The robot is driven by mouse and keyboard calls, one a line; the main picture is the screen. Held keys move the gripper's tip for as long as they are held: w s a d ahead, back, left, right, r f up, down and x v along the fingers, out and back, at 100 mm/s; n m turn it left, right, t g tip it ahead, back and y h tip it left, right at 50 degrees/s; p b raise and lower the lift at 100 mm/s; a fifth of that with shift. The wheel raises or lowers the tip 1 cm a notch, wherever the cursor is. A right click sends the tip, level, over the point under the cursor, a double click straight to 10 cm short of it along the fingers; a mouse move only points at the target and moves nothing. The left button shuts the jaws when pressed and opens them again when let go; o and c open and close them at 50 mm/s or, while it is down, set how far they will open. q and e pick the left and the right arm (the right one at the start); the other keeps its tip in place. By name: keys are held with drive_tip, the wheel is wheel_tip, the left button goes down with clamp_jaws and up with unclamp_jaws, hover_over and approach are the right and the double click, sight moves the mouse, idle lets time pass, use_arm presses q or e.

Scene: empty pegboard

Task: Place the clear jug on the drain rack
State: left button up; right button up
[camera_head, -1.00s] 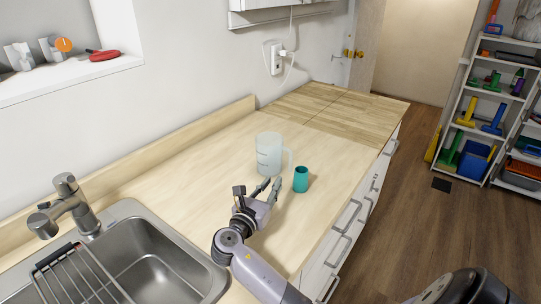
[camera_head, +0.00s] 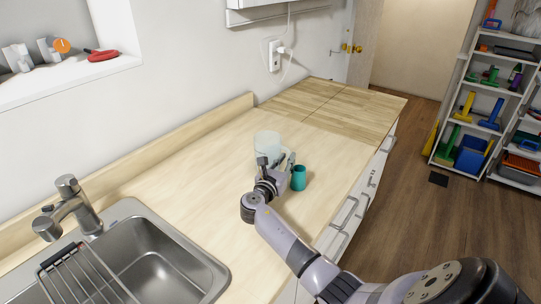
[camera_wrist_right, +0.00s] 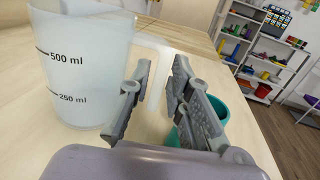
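The clear jug (camera_head: 267,145) stands upright on the wooden counter, with its handle towards the right. In the right wrist view the jug (camera_wrist_right: 85,70) fills the left side, with 500 ml and 250 ml marks. My right gripper (camera_head: 277,162) is at the jug's near right side. In the wrist view its fingers (camera_wrist_right: 158,85) are open, and the pale handle (camera_wrist_right: 154,100) shows in the gap between them. I cannot tell how deep the handle sits. The drain rack (camera_head: 82,276) is a wire rack over the left part of the sink. My left gripper is not in view.
A teal cup (camera_head: 299,178) stands close beside my right gripper, behind one finger in the wrist view. The steel sink (camera_head: 165,262) and faucet (camera_head: 72,206) are at the left. The counter (camera_head: 190,190) between sink and jug is clear.

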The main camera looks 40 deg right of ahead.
clamp_jaws()
idle(0.4)
